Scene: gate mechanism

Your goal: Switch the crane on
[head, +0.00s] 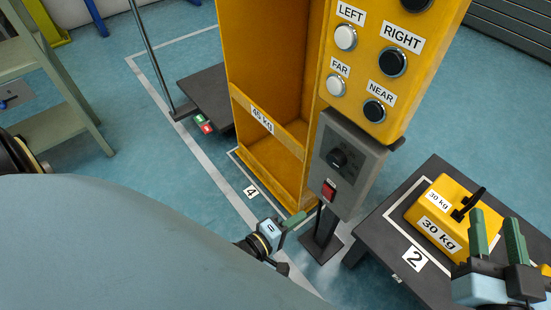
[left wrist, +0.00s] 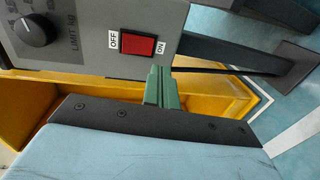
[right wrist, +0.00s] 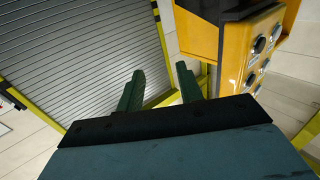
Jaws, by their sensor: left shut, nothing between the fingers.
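The red rocker switch (head: 328,190) sits low on a grey control box (head: 345,165) under the yellow button panel. In the left wrist view the red switch (left wrist: 138,44) has an OFF label on its left and an ON label on its right. My left gripper (head: 298,219) is shut and empty, below and left of the switch in the head view. In the left wrist view its green fingertips (left wrist: 160,72) point at the box's lower edge, just under the ON end; I cannot tell whether they touch. My right gripper (head: 497,228) is open and empty in front of the 30 kg block.
The yellow panel (head: 385,60) carries LEFT, RIGHT, FAR and NEAR buttons. A dark knob (head: 338,158) is above the switch. A yellow 30 kg block (head: 437,215) stands on a dark table (head: 374,222). A yellow frame marked 45 kg (head: 265,120) stands close left of the box.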

